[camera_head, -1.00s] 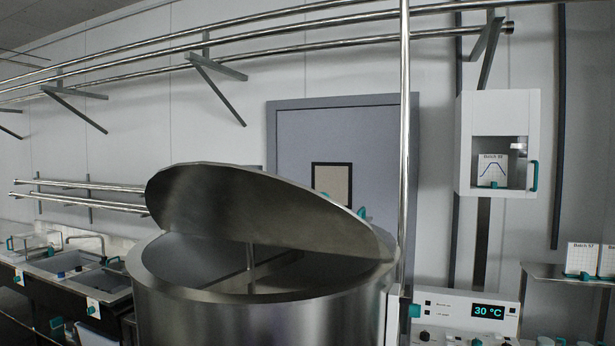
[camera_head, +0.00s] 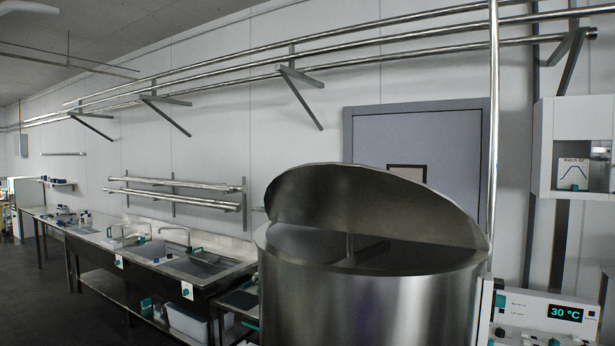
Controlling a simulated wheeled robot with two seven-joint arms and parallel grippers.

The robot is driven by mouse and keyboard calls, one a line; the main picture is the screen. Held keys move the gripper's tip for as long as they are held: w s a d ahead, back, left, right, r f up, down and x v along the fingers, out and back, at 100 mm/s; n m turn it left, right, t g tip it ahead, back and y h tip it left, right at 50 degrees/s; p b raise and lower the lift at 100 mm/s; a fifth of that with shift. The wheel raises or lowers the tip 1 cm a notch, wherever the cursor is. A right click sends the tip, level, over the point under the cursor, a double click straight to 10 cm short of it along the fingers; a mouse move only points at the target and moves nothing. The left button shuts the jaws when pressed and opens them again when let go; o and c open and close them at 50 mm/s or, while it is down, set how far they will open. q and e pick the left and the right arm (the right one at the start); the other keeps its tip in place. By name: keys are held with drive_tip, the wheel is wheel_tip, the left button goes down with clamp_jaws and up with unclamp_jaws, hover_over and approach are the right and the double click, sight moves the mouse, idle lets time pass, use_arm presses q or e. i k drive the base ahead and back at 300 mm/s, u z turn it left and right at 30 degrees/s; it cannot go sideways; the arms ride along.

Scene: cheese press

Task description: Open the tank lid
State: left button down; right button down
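The tank (camera_head: 370,295) is a large steel cylinder right of the middle in the head view. Its lid (camera_head: 365,205) is a steel half-disc tilted up on the left, with part of the tank's inside and a thin vertical rod showing below it. Neither of my grippers is in view.
A control panel (camera_head: 545,318) reading 30 °C stands right of the tank. A vertical pipe (camera_head: 493,130) rises beside it. Sinks (camera_head: 190,265) on a long counter line the wall at left. The dark floor (camera_head: 70,300) left of the counter is clear. A white wall cabinet (camera_head: 575,145) hangs at right.

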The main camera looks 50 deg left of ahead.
sight(361, 199)
drive_tip(key=k, duration=0.2)
drive_tip(key=u, duration=1.2)
